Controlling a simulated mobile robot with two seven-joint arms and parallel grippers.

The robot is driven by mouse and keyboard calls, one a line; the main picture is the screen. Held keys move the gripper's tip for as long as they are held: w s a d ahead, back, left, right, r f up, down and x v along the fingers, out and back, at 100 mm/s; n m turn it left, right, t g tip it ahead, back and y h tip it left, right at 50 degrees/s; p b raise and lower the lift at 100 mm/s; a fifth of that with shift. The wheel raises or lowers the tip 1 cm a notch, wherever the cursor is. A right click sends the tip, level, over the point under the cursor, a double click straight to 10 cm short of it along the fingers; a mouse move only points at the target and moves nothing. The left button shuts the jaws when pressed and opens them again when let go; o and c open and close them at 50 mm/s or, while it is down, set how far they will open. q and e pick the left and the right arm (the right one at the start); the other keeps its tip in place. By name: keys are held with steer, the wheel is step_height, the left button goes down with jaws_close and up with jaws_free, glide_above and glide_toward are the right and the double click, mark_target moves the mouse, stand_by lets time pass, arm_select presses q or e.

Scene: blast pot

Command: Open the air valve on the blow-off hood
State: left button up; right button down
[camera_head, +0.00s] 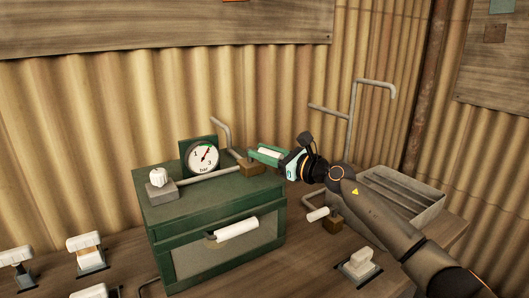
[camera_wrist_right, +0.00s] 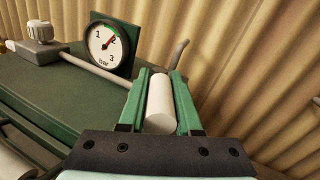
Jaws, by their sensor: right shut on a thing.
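The green blow-off hood (camera_head: 165,215) stands on the bench. On its top is a pipe that runs to a brass-coloured valve block (camera_head: 252,168) at the back right corner. My right gripper (camera_head: 263,153) is at that corner, just above the block, with its green fingers on both sides of a white cylindrical handle (camera_wrist_right: 160,103). The fingers are shut on this air valve handle. The lever under the handle is mostly hidden. A round pressure gauge (camera_head: 203,157) stands at the hood's back edge; its needle points near 2 in the wrist view (camera_wrist_right: 106,47). My left gripper is out of view.
A white knob (camera_head: 158,177) sits on the hood's left top, and a white bar handle (camera_head: 237,229) on its front. Right of the hood are another white-handled valve (camera_head: 318,214), a switch (camera_head: 359,264) and a grey tray (camera_head: 428,216). A corrugated wall stands close behind.

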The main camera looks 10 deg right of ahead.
steer(key=shift+r, duration=0.1)
steer(key=c, duration=0.6)
jaws_free()
steer(key=shift+d, duration=0.1)
steer(key=b+v, duration=0.1)
steer(key=v, duration=1)
steer(key=shift+s+d, duration=0.1)
steer(key=shift+s, duration=0.15)
steer(key=shift+s+d, duration=0.25)
steer(key=shift+s, duration=0.1)
